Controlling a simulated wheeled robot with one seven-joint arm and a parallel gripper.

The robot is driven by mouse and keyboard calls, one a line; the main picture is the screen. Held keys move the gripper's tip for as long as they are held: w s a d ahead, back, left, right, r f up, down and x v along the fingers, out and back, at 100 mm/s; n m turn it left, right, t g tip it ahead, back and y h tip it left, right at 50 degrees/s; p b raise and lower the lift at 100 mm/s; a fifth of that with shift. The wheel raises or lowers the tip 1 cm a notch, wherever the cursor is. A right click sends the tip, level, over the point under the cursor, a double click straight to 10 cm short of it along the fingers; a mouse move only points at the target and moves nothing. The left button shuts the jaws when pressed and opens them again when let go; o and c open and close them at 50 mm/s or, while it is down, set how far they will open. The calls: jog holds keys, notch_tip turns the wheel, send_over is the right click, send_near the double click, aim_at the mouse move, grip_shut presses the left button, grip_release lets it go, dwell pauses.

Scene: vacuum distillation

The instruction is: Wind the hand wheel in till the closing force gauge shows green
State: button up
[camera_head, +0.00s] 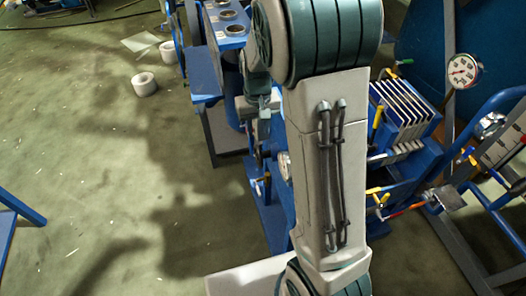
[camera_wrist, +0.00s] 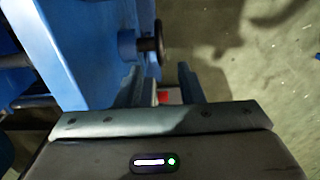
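In the wrist view my gripper (camera_wrist: 159,72) has its two fingers apart, with nothing held between them. Just past the fingertips, a dark round part on a short shaft (camera_wrist: 157,42) sticks out from a blue machine body (camera_wrist: 95,40); it looks like the hand wheel seen edge-on. The fingers look apart from it. In the head view my arm hides the wheel. A round gauge with a white dial and a red mark (camera_head: 463,70) is at upper right. A smaller pale dial (camera_head: 284,166) shows partly behind my arm. I cannot tell which is the closing force gauge or read a green zone.
A stack of pale plates in a blue frame (camera_head: 405,108) stands right of my arm, with yellow and red-handled levers below. Another gauge (camera_head: 490,125) is at far right. The floor at left is mostly clear.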

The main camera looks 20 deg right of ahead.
aim_at(259, 157)
notch_tip(259, 157, down, 14)
jog(key=shift+r+b, duration=0.1)
jog(key=shift+b, duration=0.45)
grip_shut()
